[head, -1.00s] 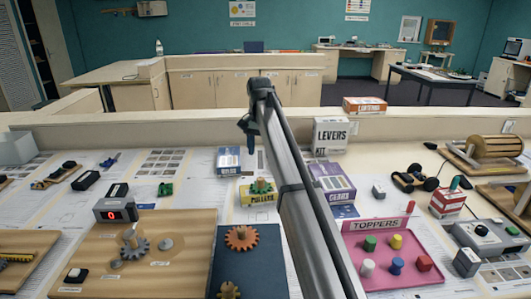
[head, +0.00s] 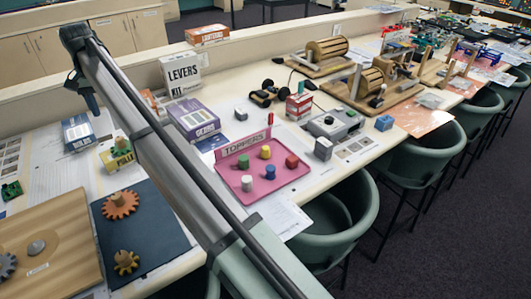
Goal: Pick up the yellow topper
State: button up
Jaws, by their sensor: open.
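The yellow topper (head: 265,152) stands upright on the pink toppers tray (head: 272,185), behind the middle. Green (head: 243,161), red (head: 292,161), white (head: 247,183) and blue (head: 270,171) toppers stand around it, apart from it. My gripper (head: 91,104) is at the far end of my raised arm at upper left, pointing down. It is open and small in view, with nothing seen in it. It is well to the left of the tray, above the table near the blue box.
A purple gears box (head: 193,120) and the levers kit box (head: 181,72) stand behind and left of the tray. A red-and-white box (head: 299,106) and a grey meter (head: 335,123) are behind right. Green chairs (head: 345,213) line the table's front edge.

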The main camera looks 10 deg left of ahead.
jog(key=shift+o, duration=0.6)
jog(key=shift+w, duration=0.1)
